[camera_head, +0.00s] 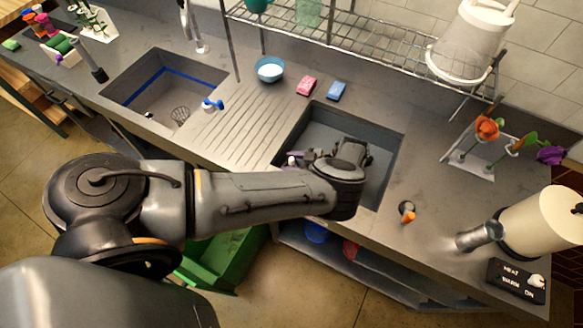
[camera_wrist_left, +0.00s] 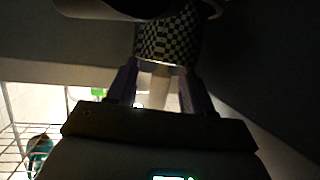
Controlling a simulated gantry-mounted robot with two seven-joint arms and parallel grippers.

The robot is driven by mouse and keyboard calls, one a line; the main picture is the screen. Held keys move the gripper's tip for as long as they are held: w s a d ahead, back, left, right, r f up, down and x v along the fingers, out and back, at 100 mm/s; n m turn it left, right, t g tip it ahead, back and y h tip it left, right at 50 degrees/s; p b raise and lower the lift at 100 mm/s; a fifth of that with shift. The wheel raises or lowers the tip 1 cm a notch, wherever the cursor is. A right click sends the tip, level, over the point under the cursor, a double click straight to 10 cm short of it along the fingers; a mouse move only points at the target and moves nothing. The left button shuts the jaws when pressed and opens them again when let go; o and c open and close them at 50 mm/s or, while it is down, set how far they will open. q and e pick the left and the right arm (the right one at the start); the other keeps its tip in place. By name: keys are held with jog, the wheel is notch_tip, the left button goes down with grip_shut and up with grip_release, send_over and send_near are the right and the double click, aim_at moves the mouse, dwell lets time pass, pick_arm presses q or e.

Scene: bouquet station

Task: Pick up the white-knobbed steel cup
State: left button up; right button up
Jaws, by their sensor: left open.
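My left gripper (camera_head: 290,163) reaches down into the right sink basin; its wrist covers much of the basin. In the left wrist view my left gripper (camera_wrist_left: 158,92) shows two purple fingers, open and apart. A pale upright piece (camera_wrist_left: 158,80) shows between the fingers, next to a dark checkered body (camera_wrist_left: 168,38); this may be the white-knobbed steel cup, but the view is too dark to be sure. In the head view a small white spot (camera_head: 293,160) shows beside the purple fingertip. Contact with the fingers cannot be told. My right gripper is not in view.
The right sink (camera_head: 380,135) has steep walls around my gripper. A pink sponge (camera_head: 306,86), a blue sponge (camera_head: 336,91) and a blue bowl (camera_head: 270,70) stand behind it. A dark cup with an orange piece (camera_head: 407,212) and a cream urn (camera_head: 545,222) stand to the right.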

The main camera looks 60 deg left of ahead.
pick_arm(q)
grip_shut()
dwell(0.3)
